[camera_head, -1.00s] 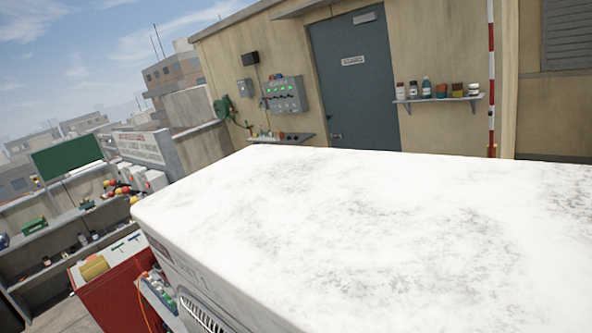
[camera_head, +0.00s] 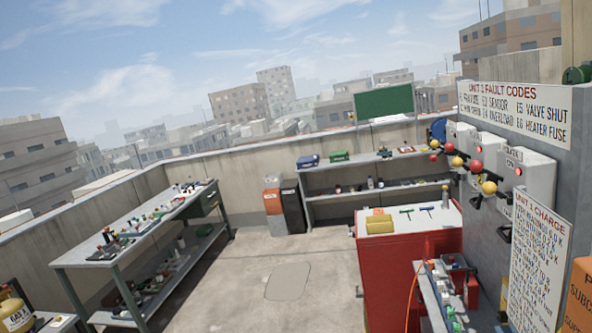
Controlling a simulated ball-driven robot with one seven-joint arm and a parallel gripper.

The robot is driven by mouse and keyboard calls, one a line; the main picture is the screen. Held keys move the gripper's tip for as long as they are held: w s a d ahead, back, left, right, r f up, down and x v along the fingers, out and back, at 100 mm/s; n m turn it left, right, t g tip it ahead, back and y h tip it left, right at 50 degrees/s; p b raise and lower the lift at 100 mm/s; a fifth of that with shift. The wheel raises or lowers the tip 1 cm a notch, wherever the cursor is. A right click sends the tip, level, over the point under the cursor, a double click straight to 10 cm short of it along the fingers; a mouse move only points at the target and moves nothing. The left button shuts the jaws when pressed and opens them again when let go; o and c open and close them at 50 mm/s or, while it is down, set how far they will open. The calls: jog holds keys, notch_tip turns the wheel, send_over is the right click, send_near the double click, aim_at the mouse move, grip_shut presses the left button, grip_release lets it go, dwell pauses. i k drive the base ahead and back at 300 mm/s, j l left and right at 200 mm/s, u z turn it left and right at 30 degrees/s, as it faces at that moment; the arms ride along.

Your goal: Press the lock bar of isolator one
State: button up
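A row of pale isolator boxes is fixed to the grey wall at the right. The nearest box (camera_head: 538,182) carries a small label I cannot read for certain. A second box (camera_head: 489,153) and a third (camera_head: 460,138) sit farther along. Red knobs (camera_head: 476,166) and yellow knobs (camera_head: 489,187) stick out in front of them on dark levers. Which box is isolator one, and its lock bar, I cannot make out at this distance. My gripper is not in view.
A red cabinet (camera_head: 390,270) with tools on top stands below the isolators. A narrow shelf (camera_head: 436,303) with bottles and an orange cable is beside it. A workbench (camera_head: 85,250) is at the left, shelving (camera_head: 318,195) at the back. The floor (camera_head: 250,255) between is clear.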

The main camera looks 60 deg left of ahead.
aim_at(434, 143)
jog(key=u, duration=1)
jog(key=i+j+z, duration=0.2)
jog(key=z, duration=0.2)
jog(key=i+j+z, duration=0.4)
jog(key=i+j, duration=0.2)
jog(key=i+j+z, duration=0.1)
jog(key=j, duration=0.3)
jog(key=i+j+z, duration=0.1)
jog(key=i+j, duration=0.35)
jog(key=j, duration=0.25)
jog(key=i+j+z, duration=0.1)
jog(key=i+j, duration=0.25)
jog(key=j, duration=0.3)
jog(key=i+j, duration=0.2)
jog(key=j, duration=0.2)
jog(key=i+j, duration=0.2)
jog(key=j, duration=0.15)
jog(key=i+j, duration=0.15)
jog(key=j, duration=0.25)
jog(key=i+j, duration=0.2)
jog(key=j, duration=0.15)
jog(key=z, duration=0.05)
